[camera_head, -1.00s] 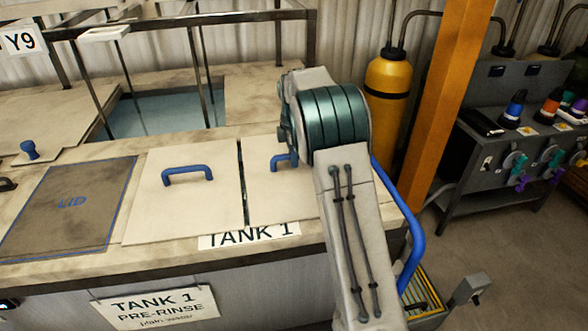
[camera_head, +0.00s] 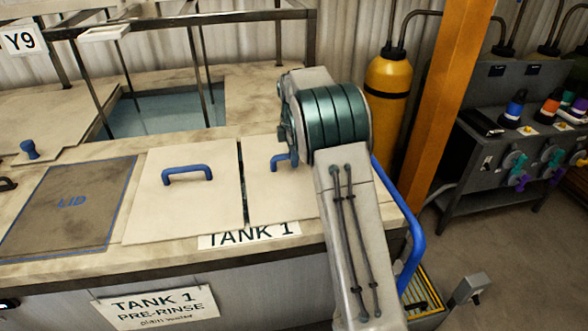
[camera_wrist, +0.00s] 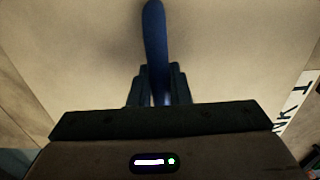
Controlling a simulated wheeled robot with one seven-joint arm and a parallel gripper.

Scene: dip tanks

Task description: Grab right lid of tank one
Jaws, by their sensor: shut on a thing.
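The right lid (camera_head: 262,190) of tank one is a pale flat panel lying on the tank top, partly hidden behind my arm. Its blue handle (camera_head: 279,162) shows just left of my arm in the head view. In the wrist view the blue handle (camera_wrist: 154,45) runs down between the dark fingers of my gripper (camera_wrist: 158,88), which is shut on it. The pale lid surface (camera_wrist: 225,50) fills the background there. The left lid (camera_head: 180,215), with its own blue handle (camera_head: 188,174), lies beside it across a narrow dark gap.
An open tank with water (camera_head: 170,108) and a metal frame (camera_head: 210,14) lies behind. A yellow cylinder (camera_head: 388,85) and an orange post (camera_head: 448,90) stand close to the right of my arm.

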